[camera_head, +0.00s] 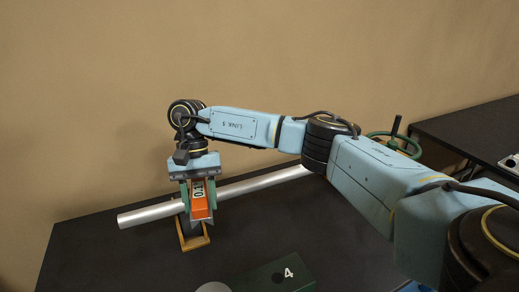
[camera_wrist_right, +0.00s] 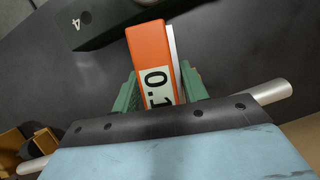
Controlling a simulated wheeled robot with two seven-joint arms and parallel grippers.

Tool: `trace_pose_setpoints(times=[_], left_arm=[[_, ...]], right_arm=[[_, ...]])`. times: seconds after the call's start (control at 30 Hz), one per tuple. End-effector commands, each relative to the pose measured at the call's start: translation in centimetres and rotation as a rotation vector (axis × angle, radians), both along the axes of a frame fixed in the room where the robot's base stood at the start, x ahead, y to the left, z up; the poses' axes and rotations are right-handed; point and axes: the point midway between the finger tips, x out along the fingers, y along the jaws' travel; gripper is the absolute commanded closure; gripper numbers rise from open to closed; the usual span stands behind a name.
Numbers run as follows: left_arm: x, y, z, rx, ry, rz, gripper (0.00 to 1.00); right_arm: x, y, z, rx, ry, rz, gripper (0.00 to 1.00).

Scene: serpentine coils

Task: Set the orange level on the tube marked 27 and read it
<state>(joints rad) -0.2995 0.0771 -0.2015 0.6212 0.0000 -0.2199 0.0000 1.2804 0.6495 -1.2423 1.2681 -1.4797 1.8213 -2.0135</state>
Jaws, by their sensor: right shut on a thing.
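The orange level (camera_head: 200,210) is between the green fingers of my right gripper (camera_head: 197,204), which is shut on it. It also shows in the right wrist view (camera_wrist_right: 150,48), with a pale display of dark digits that looks like "0.1", partly cut off by the gripper. A silver tube (camera_head: 152,214) runs slantwise behind and under the gripper. Its ends show in the right wrist view (camera_wrist_right: 271,91). I cannot tell whether the level touches the tube. No number 27 is visible on the tube. My left gripper is out of view.
A wooden holder (camera_head: 190,243) stands under the tube near the gripper. A dark green block marked 4 (camera_head: 300,284) lies at the front of the black table (camera_head: 100,262). A green handwheel (camera_head: 378,134) is behind my right arm. Another dark table (camera_head: 470,128) stands at the right.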

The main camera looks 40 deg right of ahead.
Motion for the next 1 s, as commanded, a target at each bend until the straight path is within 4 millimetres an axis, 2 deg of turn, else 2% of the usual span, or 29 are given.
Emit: trace_pose_setpoints(times=[0.1,0.2,0.3,0.4,0.5,0.67,1.0], left_arm=[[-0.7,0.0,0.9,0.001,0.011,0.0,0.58],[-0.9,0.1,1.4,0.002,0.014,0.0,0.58],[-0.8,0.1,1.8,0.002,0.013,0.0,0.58],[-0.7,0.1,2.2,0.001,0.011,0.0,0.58],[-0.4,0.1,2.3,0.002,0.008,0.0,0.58],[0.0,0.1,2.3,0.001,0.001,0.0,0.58],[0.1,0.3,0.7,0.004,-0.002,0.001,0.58]], right_arm=[[3.2,-4.8,1.2,0.003,0.006,-0.37,0.83],[4.9,-9.5,1.6,0.001,0.006,-0.677,0.83],[5.8,-13.9,1.6,-0.001,0.006,-0.949,0.83],[6.0,-17.4,1.4,-0.002,0.004,-1.157,0.83],[5.9,-19.7,1.2,-0.002,0.002,-1.293,0.83],[5.8,-21.2,0.8,-0.002,0.0,-1.38,0.83],[5.8,-21.1,-1.7,-0.003,0.001,-1.382,0.83]])
